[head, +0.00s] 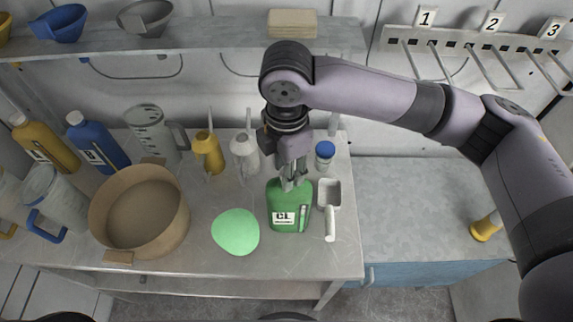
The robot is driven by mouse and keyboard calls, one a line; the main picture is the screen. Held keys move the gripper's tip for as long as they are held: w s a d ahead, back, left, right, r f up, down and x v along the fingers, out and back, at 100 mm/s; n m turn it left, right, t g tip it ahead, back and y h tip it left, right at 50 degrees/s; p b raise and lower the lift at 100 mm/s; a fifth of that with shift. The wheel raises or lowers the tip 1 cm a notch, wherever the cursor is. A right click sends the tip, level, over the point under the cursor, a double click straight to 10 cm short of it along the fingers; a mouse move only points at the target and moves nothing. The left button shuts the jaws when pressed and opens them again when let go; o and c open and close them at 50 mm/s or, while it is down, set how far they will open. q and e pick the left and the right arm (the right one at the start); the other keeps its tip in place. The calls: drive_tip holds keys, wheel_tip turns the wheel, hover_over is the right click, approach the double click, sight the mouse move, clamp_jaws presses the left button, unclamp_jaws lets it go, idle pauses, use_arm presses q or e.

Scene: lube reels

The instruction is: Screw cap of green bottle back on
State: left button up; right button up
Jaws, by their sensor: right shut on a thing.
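A green bottle (288,214) with a white "CL" label stands upright near the front right of the steel table. My right gripper (293,184) reaches down from above and is shut at the bottle's top. The cap and the bottle's mouth are hidden by the fingers, so I cannot tell the cap's fit on the neck. My left gripper is not in view.
A green round piece (236,231) lies left of the bottle, and a white scoop (329,205) lies close at its right. A blue-capped jar (324,155), yellow squeeze bottle (208,153) and white squeeze bottle (244,155) stand behind. A large tan tub (112,214) is at left.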

drive_tip(key=shift+p, duration=0.5)
drive_tip(key=shift+f, duration=0.6)
idle(1.0)
drive_tip(key=shift+r+m+p, duration=0.2)
drive_tip(key=shift+m+p, duration=0.4)
drive_tip(key=shift+p, duration=0.1)
drive_tip(key=shift+m+p, duration=0.3)
drive_tip(key=shift+m, duration=0.2)
drive_tip(key=shift+f+m, duration=0.2)
drive_tip(key=shift+m, duration=0.4)
drive_tip(key=shift+w+m, duration=0.1)
drive_tip(key=shift+m, duration=0.8)
